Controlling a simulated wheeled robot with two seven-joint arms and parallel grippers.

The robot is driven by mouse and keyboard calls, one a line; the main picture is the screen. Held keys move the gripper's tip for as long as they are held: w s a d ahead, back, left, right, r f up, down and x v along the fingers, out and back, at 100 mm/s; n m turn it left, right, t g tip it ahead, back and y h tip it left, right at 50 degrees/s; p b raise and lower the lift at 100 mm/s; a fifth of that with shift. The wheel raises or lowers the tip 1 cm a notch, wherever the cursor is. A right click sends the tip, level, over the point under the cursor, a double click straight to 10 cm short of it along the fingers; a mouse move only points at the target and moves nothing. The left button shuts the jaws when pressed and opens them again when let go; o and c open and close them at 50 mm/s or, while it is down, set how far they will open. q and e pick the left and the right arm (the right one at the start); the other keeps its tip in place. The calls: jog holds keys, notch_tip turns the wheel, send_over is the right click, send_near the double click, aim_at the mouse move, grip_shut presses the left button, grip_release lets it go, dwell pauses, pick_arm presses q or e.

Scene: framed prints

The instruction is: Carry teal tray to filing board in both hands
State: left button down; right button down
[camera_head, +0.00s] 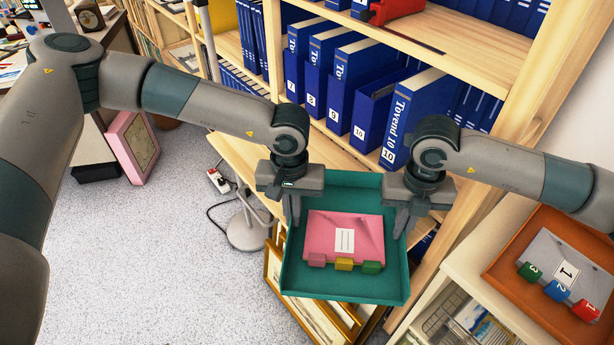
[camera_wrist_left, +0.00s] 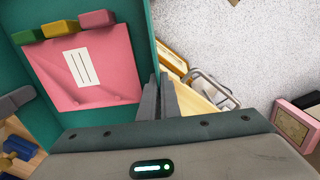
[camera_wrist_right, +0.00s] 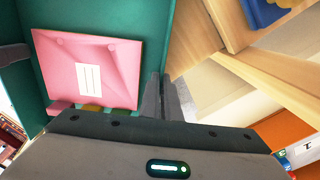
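The teal tray (camera_head: 345,290) hangs in front of the shelving, above a wooden rack. A pink folder (camera_head: 345,232) with a white label lies in it; pink, yellow and green blocks sit along its near edge. My left gripper (camera_head: 295,212) is shut on the tray's left wall, which also shows in the left wrist view (camera_wrist_left: 143,55). My right gripper (camera_head: 402,222) is shut on the right wall, also seen in the right wrist view (camera_wrist_right: 160,40). The tray looks roughly level. I cannot tell which surface is the filing board; a bare wooden board (camera_head: 240,165) shows behind-left of the tray.
Shelves of blue binders (camera_head: 410,115) stand close behind the tray. An orange tray (camera_head: 520,270) with a grey folder and numbered blocks rests on a pale cabinet at right. A lamp base (camera_head: 248,232) and pink frame (camera_head: 133,148) stand at left. Grey floor (camera_head: 150,260) is open front-left.

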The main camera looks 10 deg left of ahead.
pick_arm(q)
jog(key=shift+a+f, duration=0.2)
jog(key=shift+f, duration=0.2)
pick_arm(e)
jog(key=shift+d+f, duration=0.15)
jog(key=shift+f, duration=0.2)
pick_arm(q)
jog(key=c, duration=2)
grip_release()
pick_arm(e)
jog(key=c, duration=2)
grip_release()
pick_arm(q)
jog(key=shift+d+r, duration=0.1)
pick_arm(e)
jog(key=shift+r, duration=0.1)
pick_arm(q)
jog(key=shift+r, duration=0.1)
notch_tip(320, 180, up, 12)
jog(key=shift+f, duration=0.1)
